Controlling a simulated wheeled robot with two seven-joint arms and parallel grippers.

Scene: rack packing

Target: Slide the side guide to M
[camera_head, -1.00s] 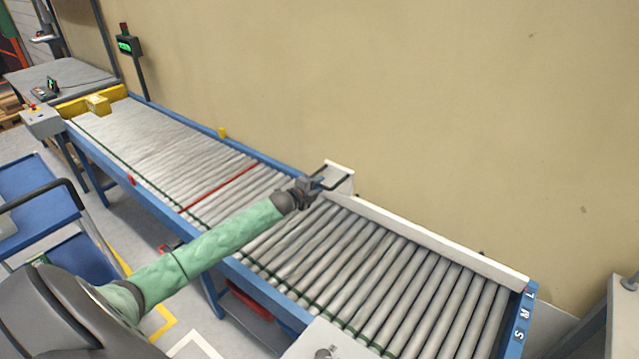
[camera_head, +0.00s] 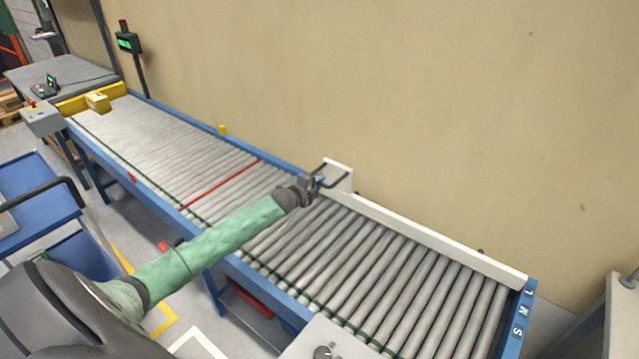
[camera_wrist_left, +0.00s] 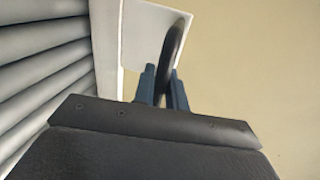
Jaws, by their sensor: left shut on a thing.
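The side guide (camera_head: 430,237) is a long white rail along the wall side of the roller conveyor. Its left end has a white plate with a dark handle; the plate (camera_wrist_left: 148,35) and the handle (camera_wrist_left: 176,42) fill the upper middle of the left wrist view. My left gripper (camera_head: 316,187) is shut on the handle, with its blue-grey fingers (camera_wrist_left: 162,88) on either side of it. The letters L, M and S (camera_head: 522,312) are on the blue end beam at the right. The guide's right end lies near the L, at the wall side. My right gripper is not in view.
The rollers (camera_head: 370,265) beside the guide are bare. A red strip (camera_head: 220,185) crosses the conveyor further left. A yellow block (camera_head: 97,101) sits at the far end. A grey control box (camera_head: 322,350) stands at the near edge, and the wall (camera_head: 430,110) is close behind.

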